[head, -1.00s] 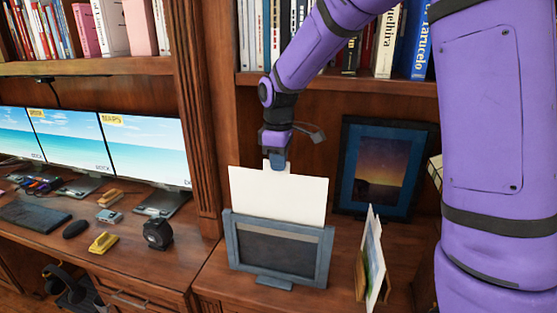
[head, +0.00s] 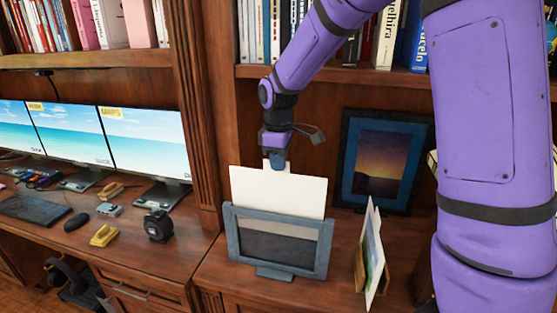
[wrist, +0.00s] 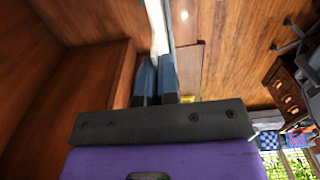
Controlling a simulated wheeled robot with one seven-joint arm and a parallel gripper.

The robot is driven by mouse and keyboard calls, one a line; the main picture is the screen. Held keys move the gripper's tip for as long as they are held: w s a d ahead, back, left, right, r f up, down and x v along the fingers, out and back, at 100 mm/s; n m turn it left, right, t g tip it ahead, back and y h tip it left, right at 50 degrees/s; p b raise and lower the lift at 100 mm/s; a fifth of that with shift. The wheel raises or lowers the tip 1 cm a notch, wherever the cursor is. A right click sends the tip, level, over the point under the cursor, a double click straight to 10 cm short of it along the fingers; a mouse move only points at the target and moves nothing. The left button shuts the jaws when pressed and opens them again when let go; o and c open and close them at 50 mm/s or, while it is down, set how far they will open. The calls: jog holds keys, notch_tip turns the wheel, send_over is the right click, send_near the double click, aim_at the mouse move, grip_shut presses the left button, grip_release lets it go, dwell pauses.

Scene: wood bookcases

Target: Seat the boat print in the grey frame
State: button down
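A blank white sheet (head: 275,192), apparently the boat print, stands upright with its lower part in the grey frame (head: 233,243). No boat shows on the side I see. A paler band across the upper window of the frame appears to be the sheet's lower part; below it the window is dark. My gripper (head: 275,164) is shut on the middle of the sheet's top edge, above the frame. In the wrist view the fingers (wrist: 156,78) close on the thin sheet (wrist: 158,25), seen nearly edge-on.
A sunset picture in a dark blue frame (head: 382,165) leans behind right. A picture on a wooden stand (head: 371,255) stands close right of the grey frame. A bookshelf (head: 335,77) overhangs behind. The left desk holds monitors (head: 147,140) and a tape measure (head: 158,225).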

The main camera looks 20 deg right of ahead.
notch_tip(320, 180, down, 14)
jog(key=shift+r, duration=0.2)
dwell(5.5)
jog(key=c, duration=1.7)
grip_release()
jog(key=shift+c, duration=0.2)
jog(key=o, duration=0.5)
jog(key=shift+c, duration=0.2)
notch_tip(320, 180, up, 11)
jog(key=shift+f, duration=0.1)
